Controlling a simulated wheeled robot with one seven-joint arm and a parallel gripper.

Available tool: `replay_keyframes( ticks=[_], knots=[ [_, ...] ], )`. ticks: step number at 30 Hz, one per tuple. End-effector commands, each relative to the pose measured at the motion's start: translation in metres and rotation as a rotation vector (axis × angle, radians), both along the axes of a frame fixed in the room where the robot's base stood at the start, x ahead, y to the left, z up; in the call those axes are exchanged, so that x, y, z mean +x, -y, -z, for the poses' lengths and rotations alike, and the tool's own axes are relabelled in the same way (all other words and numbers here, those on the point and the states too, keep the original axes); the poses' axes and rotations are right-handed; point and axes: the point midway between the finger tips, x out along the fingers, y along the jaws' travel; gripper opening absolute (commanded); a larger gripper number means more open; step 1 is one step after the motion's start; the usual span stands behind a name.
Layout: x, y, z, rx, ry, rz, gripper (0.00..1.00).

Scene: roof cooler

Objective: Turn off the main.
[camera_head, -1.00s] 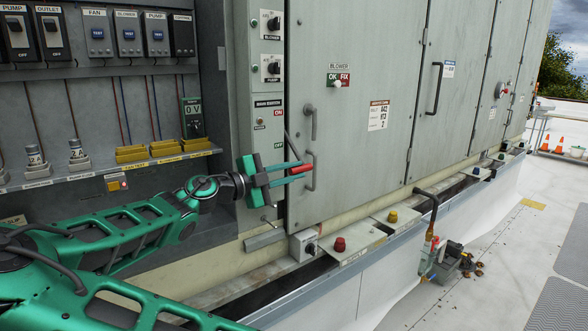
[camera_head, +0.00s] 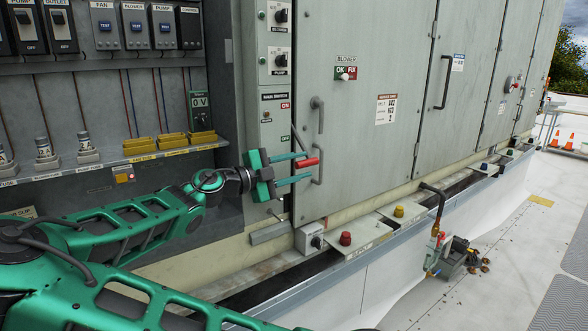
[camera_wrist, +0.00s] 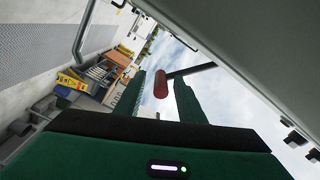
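The main switch panel (camera_head: 274,108) is a narrow grey strip with a red ON label (camera_head: 285,105) above a green OFF label (camera_head: 284,139). Its dark lever slants down and outward to a red handle (camera_head: 307,163), which sits at a height below the OFF label. My gripper (camera_head: 303,167) is open, one finger above the handle and one below. In the wrist view, the red handle (camera_wrist: 161,84) lies between the two green fingers (camera_wrist: 161,98), with gaps on both sides. The lever's rod runs off to the right there.
A grey cabinet door with a vertical pull handle (camera_head: 317,167) is close behind the fingers. An open bay with breakers (camera_head: 133,25) and yellow terminals (camera_head: 173,142) is at left. A ledge with a red knob (camera_head: 345,239) runs below. The roof floor (camera_head: 490,270) at right is mostly clear.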

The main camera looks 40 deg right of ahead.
Motion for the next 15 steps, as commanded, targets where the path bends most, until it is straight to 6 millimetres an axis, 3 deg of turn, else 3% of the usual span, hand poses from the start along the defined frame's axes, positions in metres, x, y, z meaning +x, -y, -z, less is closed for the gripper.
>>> replay_keyframes(
  ticks=[5, 15],
  knots=[
    [0.004, -0.016, 0.0, -0.002, 0.0, -0.004, 0.36],
    [0.014, -0.077, 0.0, -0.001, -0.001, -0.004, 0.36]
  ],
)
